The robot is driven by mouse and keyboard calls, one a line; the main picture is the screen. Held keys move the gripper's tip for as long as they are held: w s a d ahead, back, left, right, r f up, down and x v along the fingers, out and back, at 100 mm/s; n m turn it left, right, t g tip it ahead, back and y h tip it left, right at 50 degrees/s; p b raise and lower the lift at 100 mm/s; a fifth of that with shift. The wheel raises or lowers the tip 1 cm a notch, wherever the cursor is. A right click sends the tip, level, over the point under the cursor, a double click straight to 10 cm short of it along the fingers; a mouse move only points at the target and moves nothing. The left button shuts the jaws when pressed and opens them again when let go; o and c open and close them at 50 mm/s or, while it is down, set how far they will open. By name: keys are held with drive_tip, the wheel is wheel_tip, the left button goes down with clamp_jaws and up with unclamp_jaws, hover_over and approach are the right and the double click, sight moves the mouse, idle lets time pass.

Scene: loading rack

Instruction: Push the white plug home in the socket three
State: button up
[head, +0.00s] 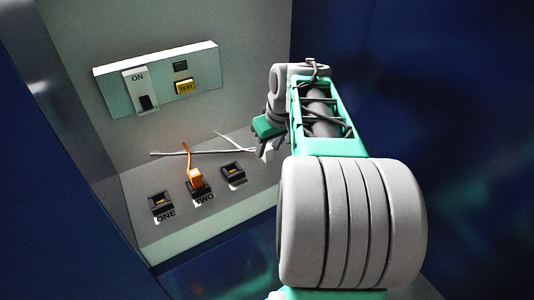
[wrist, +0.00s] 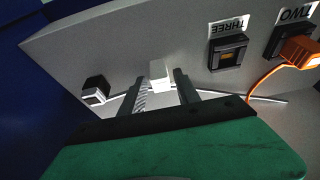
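The white plug (wrist: 160,74) shows in the wrist view between my two fingers, with visible gaps beside it; it looks unheld. In the head view a white plug (head: 267,152) shows just below my gripper (head: 260,141), partly hidden by it. My gripper (wrist: 159,93) is open, its fingers on either side of the plug. Socket three (wrist: 228,52) is a black socket, empty, to the right of the plug in the wrist view. In the head view socket three (head: 233,173) lies left of my gripper.
An orange plug (head: 196,178) sits in socket two, its orange cable rising. Socket one (head: 160,202) is empty. White and grey cables (head: 205,151) lie across the shelf. A black-and-white block (wrist: 95,90) stands left in the wrist view. A switch (head: 141,91) and TEST button (head: 184,87) are on the back wall.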

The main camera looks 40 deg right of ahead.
sight(269, 148)
clamp_jaws()
idle(1.1)
wheel_tip(269, 148, up, 8)
drive_tip(key=p, duration=0.6)
drive_tip(key=shift+r+p, duration=0.25)
drive_tip(key=shift+p, duration=0.1)
drive_tip(key=shift+f, duration=0.25)
